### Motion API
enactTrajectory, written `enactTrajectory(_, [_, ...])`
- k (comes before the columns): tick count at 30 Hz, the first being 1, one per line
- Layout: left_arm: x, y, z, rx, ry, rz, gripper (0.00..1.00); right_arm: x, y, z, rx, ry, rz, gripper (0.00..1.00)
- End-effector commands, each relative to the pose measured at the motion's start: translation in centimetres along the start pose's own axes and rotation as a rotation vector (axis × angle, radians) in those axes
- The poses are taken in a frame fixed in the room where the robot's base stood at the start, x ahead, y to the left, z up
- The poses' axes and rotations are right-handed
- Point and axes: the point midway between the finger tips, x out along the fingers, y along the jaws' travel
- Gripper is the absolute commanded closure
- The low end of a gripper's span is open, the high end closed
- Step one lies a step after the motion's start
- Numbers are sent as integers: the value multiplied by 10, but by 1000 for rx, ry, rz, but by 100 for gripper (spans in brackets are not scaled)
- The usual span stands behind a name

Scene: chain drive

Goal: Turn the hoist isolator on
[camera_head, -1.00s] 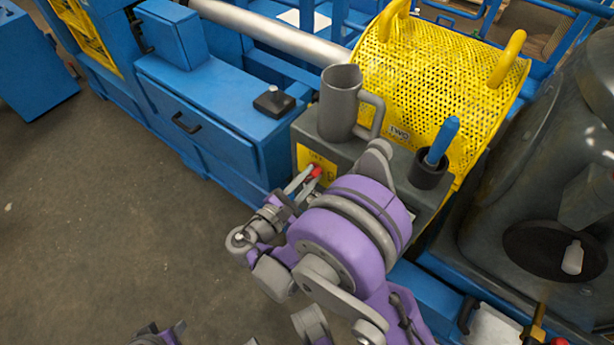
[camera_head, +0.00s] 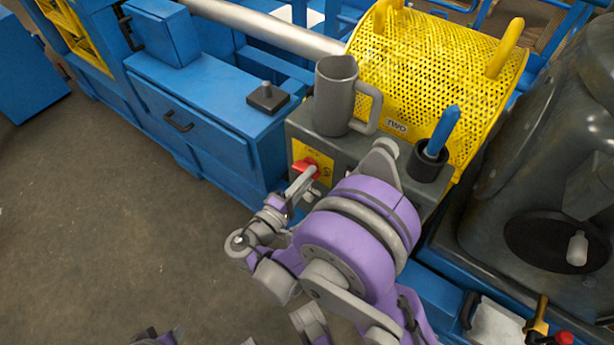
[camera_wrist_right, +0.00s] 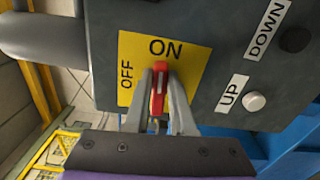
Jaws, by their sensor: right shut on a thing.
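The hoist isolator is a red handle (camera_head: 306,167) on a yellow plate (camera_head: 327,167) on the front of a dark grey box (camera_head: 374,165). In the right wrist view, the handle (camera_wrist_right: 159,84) stands upright in the picture, its tip just below the word ON. The word OFF is at the left of the yellow plate (camera_wrist_right: 190,55). My right gripper (camera_wrist_right: 158,108) is shut on the handle, one finger on each side; it also shows in the head view (camera_head: 303,183). A small purple and grey part at the bottom left does not show a left gripper clearly.
A grey mug (camera_head: 335,97) and a dark cup (camera_head: 428,162) with a blue-handled tool stand on the box. UP (camera_wrist_right: 254,102) and DOWN (camera_wrist_right: 294,39) buttons sit right of the plate. A yellow perforated guard (camera_head: 430,70) is behind. Floor at left is clear.

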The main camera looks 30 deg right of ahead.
Motion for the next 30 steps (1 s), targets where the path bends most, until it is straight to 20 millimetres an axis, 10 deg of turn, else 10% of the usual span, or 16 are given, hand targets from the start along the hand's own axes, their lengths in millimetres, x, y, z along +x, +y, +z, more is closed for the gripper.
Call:
enactTrajectory(23, [2,0,1,0,-1,0,50,0,-2,0,111,0,-1,100])
enactTrajectory(24, [2,0,1,0,-1,0,50,0,-2,0,111,0,-1,76])
enactTrajectory(30, [2,0,1,0,-1,0,50,0,-2,0,110,0,-1,48])
